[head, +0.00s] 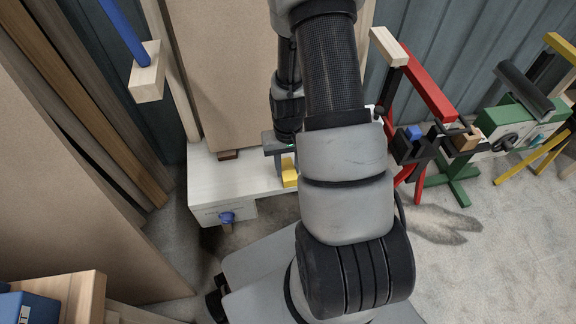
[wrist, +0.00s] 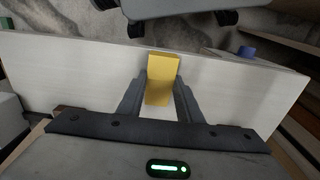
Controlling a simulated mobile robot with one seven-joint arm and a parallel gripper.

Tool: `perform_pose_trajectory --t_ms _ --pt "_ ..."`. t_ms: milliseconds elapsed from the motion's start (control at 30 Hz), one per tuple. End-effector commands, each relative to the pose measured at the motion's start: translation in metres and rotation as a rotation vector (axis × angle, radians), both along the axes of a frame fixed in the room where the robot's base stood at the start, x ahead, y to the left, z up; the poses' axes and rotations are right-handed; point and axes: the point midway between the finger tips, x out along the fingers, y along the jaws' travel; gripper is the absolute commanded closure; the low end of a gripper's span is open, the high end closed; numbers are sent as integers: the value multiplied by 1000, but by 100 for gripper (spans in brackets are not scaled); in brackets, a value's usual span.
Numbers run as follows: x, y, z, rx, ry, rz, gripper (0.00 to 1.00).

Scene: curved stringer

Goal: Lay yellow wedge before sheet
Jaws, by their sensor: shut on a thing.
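The yellow wedge (head: 290,172) is between the fingers of my gripper (head: 283,162), over the white bench (head: 230,190) near its front side. In the wrist view the wedge (wrist: 163,78) sits between both fingertips (wrist: 162,84), with the pale bench top (wrist: 80,75) behind it. My gripper is shut on it. I cannot tell whether the wedge touches the bench top. The large brown sheet (head: 235,75) stands upright on the bench, left of and behind my gripper. My arm hides part of the bench.
A small brown block (head: 228,155) lies at the sheet's foot. A blue knob (head: 228,217) is on the bench front. A red stand (head: 430,90) and a green stand (head: 455,185) are at the right. Long boards (head: 75,90) lean at the left.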

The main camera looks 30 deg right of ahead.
Motion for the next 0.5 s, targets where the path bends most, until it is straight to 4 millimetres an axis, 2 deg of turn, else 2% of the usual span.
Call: perform_pose_trajectory --t_ms 33,100,133,367,500 --pt "0 0 -1 0 0 0 63" --pt "0 0 0 0 0 0 51" --pt "0 0 0 0 0 0 49" --pt "0 0 0 0 0 0 49" --pt "0 0 7 0 -1 0 49"
